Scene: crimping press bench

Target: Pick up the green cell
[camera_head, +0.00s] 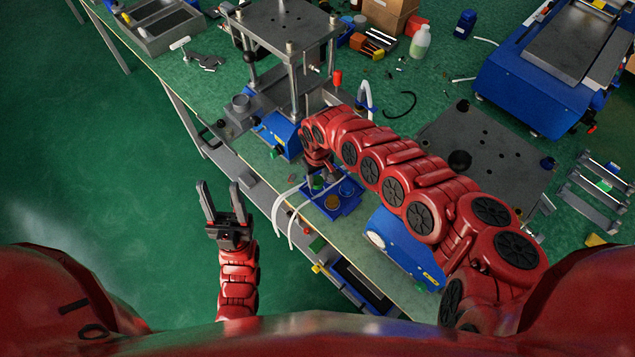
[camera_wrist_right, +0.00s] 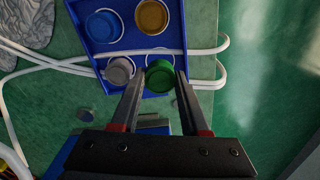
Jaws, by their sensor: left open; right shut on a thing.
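The green cell (camera_wrist_right: 160,77) is a round green-topped piece between the fingertips of my right gripper (camera_wrist_right: 155,84) in the right wrist view. The right gripper is shut on it, over the near edge of a blue tray (camera_wrist_right: 84,24). In the head view the right gripper (camera_head: 318,180) is at the tray (camera_head: 349,207), and the green cell is mostly hidden by it. My left gripper (camera_head: 222,198) is open and empty, over the green floor left of the bench.
The tray also holds a blue cell (camera_wrist_right: 103,26), an orange-brown cell (camera_wrist_right: 152,16) and a grey cell (camera_wrist_right: 119,71). A press (camera_head: 290,50) stands behind, and a blue machine (camera_head: 404,245) stands to the right.

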